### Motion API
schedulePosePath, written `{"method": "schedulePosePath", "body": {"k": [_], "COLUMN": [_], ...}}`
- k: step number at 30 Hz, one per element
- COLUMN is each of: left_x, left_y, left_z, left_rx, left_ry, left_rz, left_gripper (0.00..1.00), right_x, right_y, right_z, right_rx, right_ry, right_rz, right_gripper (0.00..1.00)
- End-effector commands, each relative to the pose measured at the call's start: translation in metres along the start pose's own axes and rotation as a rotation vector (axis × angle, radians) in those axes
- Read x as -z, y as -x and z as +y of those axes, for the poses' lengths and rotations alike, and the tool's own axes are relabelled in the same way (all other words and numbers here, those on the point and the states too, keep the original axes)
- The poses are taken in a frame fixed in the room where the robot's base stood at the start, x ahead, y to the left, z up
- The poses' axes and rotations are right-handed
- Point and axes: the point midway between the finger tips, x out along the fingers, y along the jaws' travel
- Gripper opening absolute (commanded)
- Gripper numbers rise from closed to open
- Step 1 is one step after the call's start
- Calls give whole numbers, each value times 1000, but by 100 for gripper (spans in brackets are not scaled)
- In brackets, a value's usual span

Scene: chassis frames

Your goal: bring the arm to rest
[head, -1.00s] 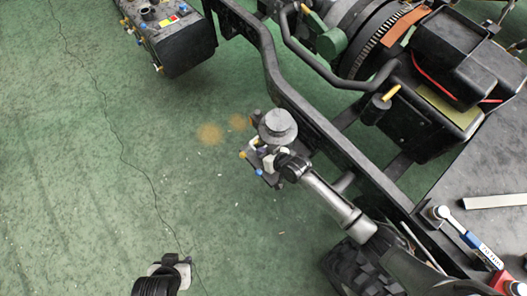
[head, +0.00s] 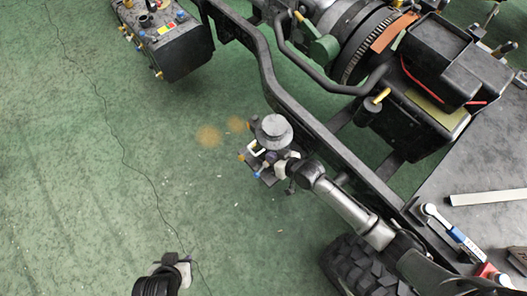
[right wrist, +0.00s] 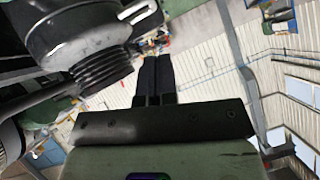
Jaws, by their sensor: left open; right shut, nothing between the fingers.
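My left gripper (head: 178,263) is at the bottom left of the head view, above the green floor and apart from the chassis. It is open and its fingers are small in view. My right arm (head: 352,215) reaches in from the bottom right over the chassis rail.
The black chassis rail (head: 262,62) runs diagonally under my right arm. A tire (head: 362,268) is below the arm. A dark table (head: 480,165) at the right holds a ratchet (head: 438,215), a blue-handled tool (head: 468,243) and a pale bar (head: 488,197). Open green floor (head: 80,180) lies left.

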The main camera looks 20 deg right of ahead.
Motion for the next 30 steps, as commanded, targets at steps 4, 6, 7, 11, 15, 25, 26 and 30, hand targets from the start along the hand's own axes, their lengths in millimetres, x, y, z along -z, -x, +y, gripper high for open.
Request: {"method": "schedulePosePath", "body": {"k": [4,6,7,11,15,25,26,30], "left_x": [1,1,1,2,2,3,3,2], "left_y": [6,7,8,9,9,9,9,9], "left_z": [-1,-1,-1,-1,0,3,2,2], "left_rx": [3,3,3,2,0,-8,-8,-7], "left_ry": [-4,-4,-4,-3,0,10,9,9], "left_rz": [-4,-4,-4,-4,-3,-2,-2,-2], "left_gripper": [43,43,43,43,43,43,43,43], "right_x": [1,1,1,0,1,-35,-34,-6], "right_y": [25,34,36,46,50,60,65,98], "right_z": [-2,-2,-2,-3,-3,4,4,8], "right_rx": [1,0,0,0,1,-67,-82,-197], "right_ry": [1,1,0,-1,-1,130,163,292], "right_rz": [1,0,0,1,2,-267,-304,-409], "right_gripper": [0,0,0,0,0,0,0,0]}}
